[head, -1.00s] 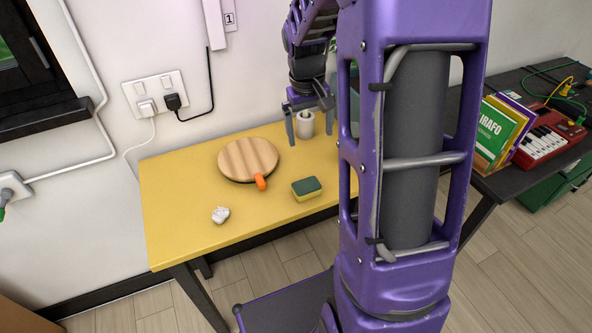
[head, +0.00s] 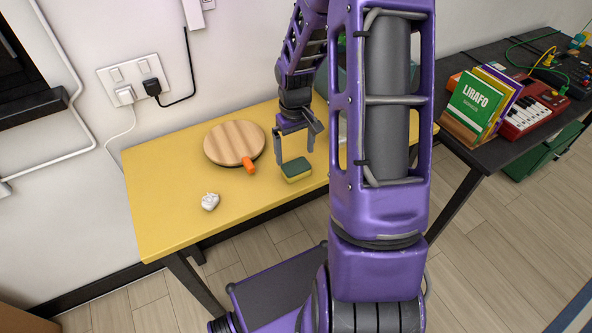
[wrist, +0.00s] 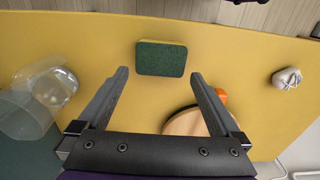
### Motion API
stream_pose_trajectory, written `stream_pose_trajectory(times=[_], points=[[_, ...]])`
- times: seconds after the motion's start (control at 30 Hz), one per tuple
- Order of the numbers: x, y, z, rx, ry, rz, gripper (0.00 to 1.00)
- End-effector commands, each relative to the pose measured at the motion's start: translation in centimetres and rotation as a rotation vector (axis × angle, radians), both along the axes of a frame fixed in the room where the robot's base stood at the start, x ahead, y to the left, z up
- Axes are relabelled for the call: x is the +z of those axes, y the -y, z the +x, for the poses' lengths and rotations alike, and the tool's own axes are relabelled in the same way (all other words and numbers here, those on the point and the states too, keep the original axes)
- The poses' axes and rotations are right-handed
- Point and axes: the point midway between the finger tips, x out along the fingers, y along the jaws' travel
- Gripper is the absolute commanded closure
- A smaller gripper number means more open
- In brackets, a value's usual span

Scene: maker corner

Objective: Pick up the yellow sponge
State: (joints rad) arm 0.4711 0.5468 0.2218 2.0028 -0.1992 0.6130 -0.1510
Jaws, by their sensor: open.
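The yellow sponge (head: 296,171) has a dark green top and lies flat on the yellow table (head: 170,220), near its front edge. In the wrist view the sponge (wrist: 161,58) shows its green face, just beyond and between my fingertips. My gripper (head: 295,150) is open and empty, above the table and close to the sponge on its far side. In the wrist view both fingers of my gripper (wrist: 158,75) are spread wide apart, and neither touches the sponge.
A crumpled white lump (head: 210,201) lies at the front left. A clear container (wrist: 52,88) shows in the wrist view. The table between sponge and lump is clear.

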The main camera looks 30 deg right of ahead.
Motion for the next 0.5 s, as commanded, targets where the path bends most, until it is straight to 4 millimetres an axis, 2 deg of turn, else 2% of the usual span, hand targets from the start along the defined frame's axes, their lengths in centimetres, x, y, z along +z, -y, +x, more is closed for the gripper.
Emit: stream_pose_trajectory(times=[0.17, 0.4, 0.5], points=[[-1.1, 0.0, -0.1, 0.001, -0.001, 0.000, 0.00], [-4.7, -0.1, -0.8, 0.002, -0.003, 0.001, 0.00], [-5.5, -0.1, -0.7, 0.001, -0.001, 0.000, 0.00]])
